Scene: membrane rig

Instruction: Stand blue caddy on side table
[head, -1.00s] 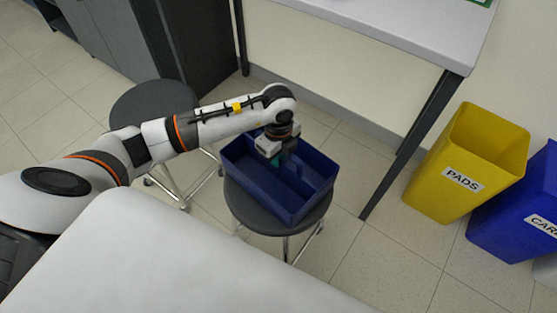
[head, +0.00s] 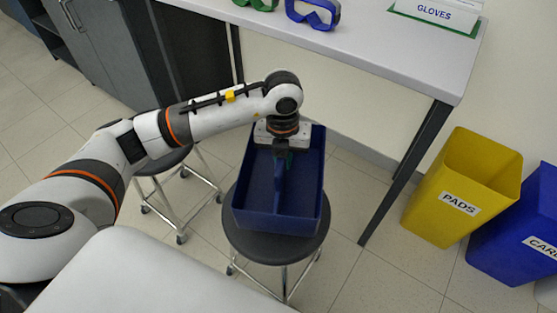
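The blue caddy (head: 278,222) is an open two-part tray with a middle divider. It is upright above the round dark stool (head: 243,246); I cannot tell whether it still touches the seat. My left gripper (head: 284,158) reaches down into the caddy at the far end of the divider. Its fingers are mostly hidden, but they appear closed on the divider handle. A white-topped table (head: 400,50) stands behind the stool; I cannot tell whether it is the side table. My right gripper is not in view.
Blue goggles (head: 313,12), green goggles (head: 262,3) and a GLOVES box (head: 436,12) are on the white-topped table. A yellow PADS bin (head: 464,190) and a blue bin (head: 520,228) stand at right. A second stool (head: 165,160) is at left. A white surface (head: 140,270) fills the near foreground.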

